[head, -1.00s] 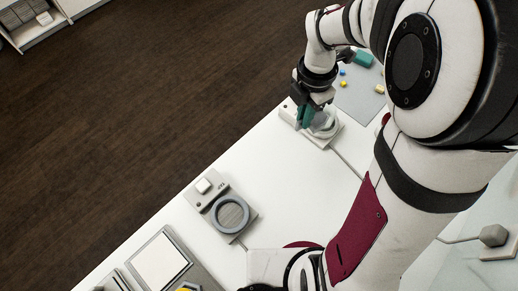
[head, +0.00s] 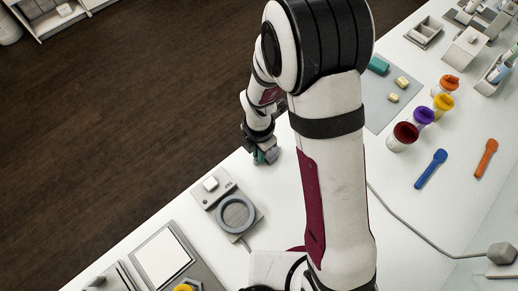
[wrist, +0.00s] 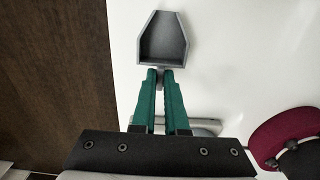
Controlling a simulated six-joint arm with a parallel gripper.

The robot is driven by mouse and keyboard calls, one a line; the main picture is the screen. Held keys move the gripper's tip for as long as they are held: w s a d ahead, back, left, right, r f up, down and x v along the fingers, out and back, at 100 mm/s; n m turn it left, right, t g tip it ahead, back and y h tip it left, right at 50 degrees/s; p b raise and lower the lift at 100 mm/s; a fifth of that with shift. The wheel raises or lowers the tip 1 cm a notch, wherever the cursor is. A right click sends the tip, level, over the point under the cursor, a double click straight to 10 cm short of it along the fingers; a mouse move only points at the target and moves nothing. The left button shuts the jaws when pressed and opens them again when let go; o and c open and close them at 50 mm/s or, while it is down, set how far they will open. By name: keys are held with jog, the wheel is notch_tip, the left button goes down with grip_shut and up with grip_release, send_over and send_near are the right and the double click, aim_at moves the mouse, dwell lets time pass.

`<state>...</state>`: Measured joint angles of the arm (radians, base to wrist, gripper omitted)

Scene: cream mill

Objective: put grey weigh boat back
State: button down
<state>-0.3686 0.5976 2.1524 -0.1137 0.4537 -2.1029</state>
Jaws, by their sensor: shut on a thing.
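The grey weigh boat (wrist: 163,38) is a shallow, open, five-sided scoop with a short tab. In the wrist view my gripper (wrist: 160,76) is shut on that tab, and the boat reaches out ahead of the teal fingers. The boat looks empty. In the head view my gripper (head: 262,158) is over the white bench near its far-left edge, up and right of a ringed device. A small grey patch beside the fingers there is probably the boat (head: 272,153). I cannot tell its exact height above the bench.
The ringed device (head: 210,192) and a grey tray with a white pad (head: 165,257) lie at lower left. A grey mat (head: 375,115), lidded jars (head: 423,116), a blue scoop (head: 430,169) and an orange scoop (head: 486,158) are on the right. Dark floor lies beyond the bench edge.

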jog(key=c, duration=0.9)
grip_release()
jog(key=shift+f, duration=0.1)
jog(key=shift+c, duration=0.2)
notch_tip(320, 180, up, 12)
jog(key=s+d+r+m+y, duration=0.1)
jog(key=s+d+r+m, duration=0.3)
jog(key=s+m, duration=0.5)
jog(key=s+d+r+m, duration=0.4)
jog(key=s+m, duration=0.4)
jog(key=m, duration=1.5)
jog(key=shift+s+d+m+y, duration=0.2)
jog(key=shift+s+m+y, duration=0.1)
jog(key=shift+s+y, duration=0.1)
